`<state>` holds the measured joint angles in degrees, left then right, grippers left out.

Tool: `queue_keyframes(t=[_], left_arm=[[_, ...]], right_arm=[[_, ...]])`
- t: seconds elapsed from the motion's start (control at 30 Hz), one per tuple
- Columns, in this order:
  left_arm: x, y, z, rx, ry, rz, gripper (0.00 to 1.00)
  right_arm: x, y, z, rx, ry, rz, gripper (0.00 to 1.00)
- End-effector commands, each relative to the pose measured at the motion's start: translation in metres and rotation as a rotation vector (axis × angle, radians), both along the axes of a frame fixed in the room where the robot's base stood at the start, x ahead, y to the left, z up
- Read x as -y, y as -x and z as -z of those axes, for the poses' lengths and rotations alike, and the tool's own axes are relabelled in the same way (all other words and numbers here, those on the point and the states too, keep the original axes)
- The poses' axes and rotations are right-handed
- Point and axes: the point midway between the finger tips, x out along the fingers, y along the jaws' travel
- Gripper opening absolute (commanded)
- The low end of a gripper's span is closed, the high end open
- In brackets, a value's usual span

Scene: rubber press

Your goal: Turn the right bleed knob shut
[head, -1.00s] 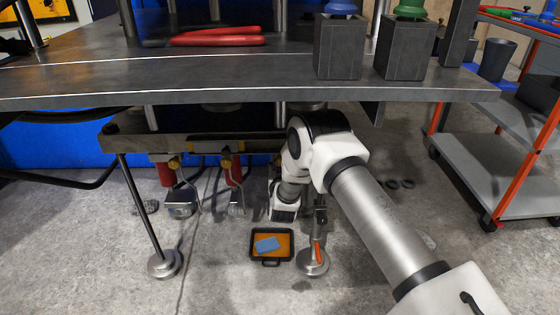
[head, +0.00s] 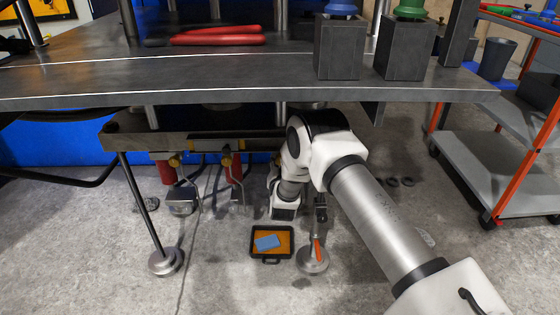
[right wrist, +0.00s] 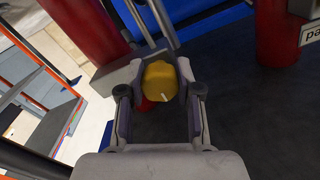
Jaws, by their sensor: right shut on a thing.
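The yellow bleed knob (right wrist: 160,80) sits between the fingers of my right gripper (right wrist: 160,92) in the right wrist view. The fingers are shut on its two sides. In the head view my right wrist (head: 286,200) reaches below the press's lower frame (head: 150,141), and the fingers and gripped knob cannot be made out there. Another yellow knob (head: 174,161) shows further left, above a red cylinder (head: 168,175). My left gripper is out of view.
A thick dark table (head: 230,85) overhangs the work area. A tray (head: 252,242) with a blue item lies on the floor beside a round metal foot (head: 312,263). Red cylinders and metal rods crowd the gripper. A red-framed cart (head: 480,165) stands at right.

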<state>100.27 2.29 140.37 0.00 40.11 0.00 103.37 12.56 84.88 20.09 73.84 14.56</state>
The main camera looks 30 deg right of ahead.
Motion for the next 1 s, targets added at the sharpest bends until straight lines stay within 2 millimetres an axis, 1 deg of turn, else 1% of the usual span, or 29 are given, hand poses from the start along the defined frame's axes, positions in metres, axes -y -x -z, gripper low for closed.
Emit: queue_keyframes(t=[0.13,0.17,0.2,0.5,0.57,0.63,0.77,0.9,1.0], left_arm=[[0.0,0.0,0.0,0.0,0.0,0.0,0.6],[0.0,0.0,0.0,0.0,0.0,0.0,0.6],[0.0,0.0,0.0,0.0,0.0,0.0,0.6],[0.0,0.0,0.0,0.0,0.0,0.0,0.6],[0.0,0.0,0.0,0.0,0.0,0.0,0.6],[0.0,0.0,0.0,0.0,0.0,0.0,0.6],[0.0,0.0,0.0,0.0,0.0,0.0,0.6],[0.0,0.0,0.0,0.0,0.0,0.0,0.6],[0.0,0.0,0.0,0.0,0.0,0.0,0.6]], right_arm=[[0.0,0.001,0.002,-0.003,-0.001,0.0,0.0],[0.0,0.001,0.002,-0.003,-0.001,0.0,0.44],[0.0,0.001,0.001,-0.003,-0.001,0.0,0.58],[0.0,0.001,0.001,-0.001,0.0,0.0,0.6],[-0.002,0.003,0.001,-0.003,0.001,-0.001,0.6],[-0.006,0.009,0.001,-0.004,0.0,0.0,0.6],[-0.02,0.031,0.001,-0.006,0.0,-0.002,0.6],[-0.04,0.063,0.001,-0.006,0.001,-0.003,0.6],[-0.052,0.083,0.001,-0.006,0.001,-0.003,0.6]])
